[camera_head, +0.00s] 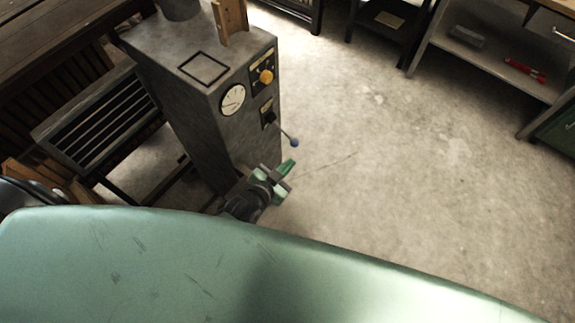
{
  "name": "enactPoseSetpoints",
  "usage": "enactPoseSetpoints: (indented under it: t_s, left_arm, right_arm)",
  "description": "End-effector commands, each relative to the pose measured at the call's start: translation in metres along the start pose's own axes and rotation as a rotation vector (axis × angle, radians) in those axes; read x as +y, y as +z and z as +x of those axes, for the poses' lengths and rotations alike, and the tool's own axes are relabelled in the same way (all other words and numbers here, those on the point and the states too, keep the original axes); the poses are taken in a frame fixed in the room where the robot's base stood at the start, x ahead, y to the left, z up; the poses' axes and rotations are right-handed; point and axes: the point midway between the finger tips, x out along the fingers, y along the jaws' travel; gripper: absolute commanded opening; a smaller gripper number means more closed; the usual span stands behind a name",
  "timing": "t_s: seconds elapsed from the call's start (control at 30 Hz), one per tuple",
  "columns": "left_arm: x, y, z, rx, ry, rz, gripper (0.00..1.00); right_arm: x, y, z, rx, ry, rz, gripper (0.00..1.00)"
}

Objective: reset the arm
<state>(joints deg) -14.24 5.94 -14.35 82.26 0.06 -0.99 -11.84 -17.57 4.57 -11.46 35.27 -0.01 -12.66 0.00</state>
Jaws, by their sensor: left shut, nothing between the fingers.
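My left gripper (287,170) shows just beyond the edge of my green body, at the foot of the grey machine's right side. It is shut and holds nothing. The grey machine (190,110) stands upright at the upper left. On its front face are a round white dial (232,100), a yellow knob (266,76) and a lever with a blue ball end (294,142). The gripper is below the lever and apart from it. My right gripper is not in view.
A slatted dark bench or rack (100,120) stands left of the machine. At the upper right a shelf unit (490,62) holds a red item (525,70) and a grey item (466,36). The concrete floor (400,170) between is clear.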

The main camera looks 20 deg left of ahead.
Motion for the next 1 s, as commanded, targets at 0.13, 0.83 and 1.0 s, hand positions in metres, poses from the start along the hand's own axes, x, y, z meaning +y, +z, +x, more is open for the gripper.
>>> enactPoseSetpoints:
  t_s: [0.13,0.83,1.0]
  left_arm:
    - [0.000,0.000,0.000,0.001,0.000,0.000,0.00]
    - [0.059,0.267,-0.084,-0.580,0.073,-0.136,0.00]
    - [0.085,0.360,-0.159,-0.829,0.089,-0.194,0.00]
  right_arm:
    - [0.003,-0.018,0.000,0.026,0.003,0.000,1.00]
    - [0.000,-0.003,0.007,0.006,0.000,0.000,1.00]
    - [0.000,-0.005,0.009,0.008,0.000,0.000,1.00]
